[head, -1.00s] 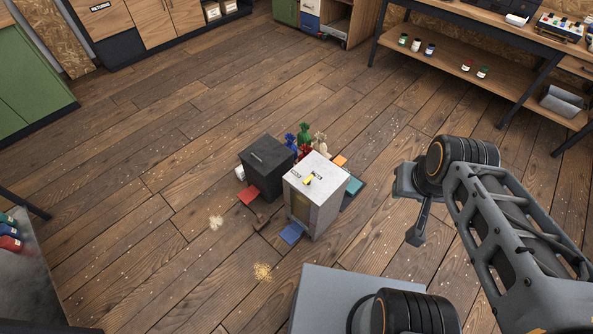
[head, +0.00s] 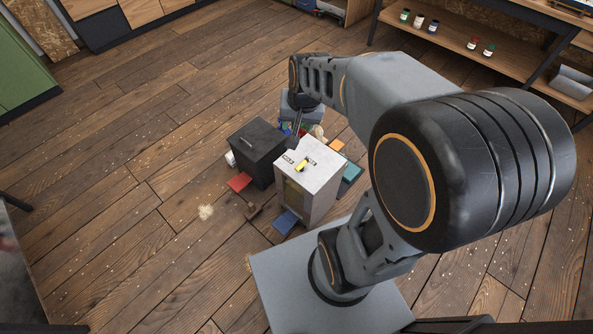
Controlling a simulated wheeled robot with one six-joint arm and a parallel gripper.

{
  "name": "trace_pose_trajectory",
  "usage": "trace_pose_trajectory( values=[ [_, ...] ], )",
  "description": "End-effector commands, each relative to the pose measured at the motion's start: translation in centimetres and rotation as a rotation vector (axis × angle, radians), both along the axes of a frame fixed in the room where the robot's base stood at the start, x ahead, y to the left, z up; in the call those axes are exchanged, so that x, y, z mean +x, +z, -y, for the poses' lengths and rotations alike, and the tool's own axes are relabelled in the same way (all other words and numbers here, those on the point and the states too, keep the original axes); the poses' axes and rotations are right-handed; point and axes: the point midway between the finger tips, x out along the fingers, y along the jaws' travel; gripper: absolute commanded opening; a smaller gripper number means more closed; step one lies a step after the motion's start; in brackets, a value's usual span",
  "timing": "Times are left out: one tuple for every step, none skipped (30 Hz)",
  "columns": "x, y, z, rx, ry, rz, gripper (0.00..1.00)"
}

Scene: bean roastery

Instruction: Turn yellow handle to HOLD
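The yellow handle (head: 301,166) sits on top of a pale grey box (head: 322,172) standing on the floor. Small dark labels lie beside the handle on the box top, too small to read, so I cannot tell which setting it points to. My gripper (head: 297,122) hangs from my arm just behind the box's back left top edge, apart from the handle in the picture. Only a dark narrow part of the gripper shows, and its opening is not clear. My arm arches over from the right and leaves the handle in view.
A black box (head: 257,150) stands close to the left of the grey box. Small bags behind are partly hidden by my arm.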

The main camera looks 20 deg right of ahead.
Motion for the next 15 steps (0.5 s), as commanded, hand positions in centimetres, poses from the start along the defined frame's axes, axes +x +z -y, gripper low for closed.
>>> trace_pose_trajectory(
  values=[
    [1.8, -5.1, 1.0, 0.028, -0.081, -0.026, 0.51],
    [2.8, -6.8, 1.6, 0.044, -0.129, -0.033, 0.51],
    [4.0, -9.1, 2.3, 0.064, -0.189, -0.046, 0.51],
    [4.9, -10.7, 2.9, 0.080, -0.236, -0.052, 0.51],
    [5.6, -12.4, 3.4, 0.093, -0.280, -0.060, 0.51],
    [6.6, -14.6, 4.2, 0.110, -0.336, -0.069, 0.51],
    [7.2, -16.2, 4.7, 0.122, -0.377, -0.077, 0.51],
    [7.7, -17.7, 5.2, 0.132, -0.414, -0.083, 0.51],
    [8.4, -19.6, 6.0, 0.145, -0.463, -0.089, 0.51],
    [8.8, -20.9, 6.4, 0.154, -0.496, -0.096, 0.51],
    [9.2, -22.1, 6.9, 0.163, -0.526, -0.101, 0.51],
    [9.6, -23.6, 7.5, 0.172, -0.564, -0.105, 0.51],
    [9.8, -24.5, 7.8, 0.177, -0.587, -0.110, 0.51],
    [10.0, -25.3, 8.1, 0.183, -0.609, -0.113, 0.51],
    [10.2, -26.3, 8.5, 0.190, -0.633, -0.116, 0.51]
  ],
)
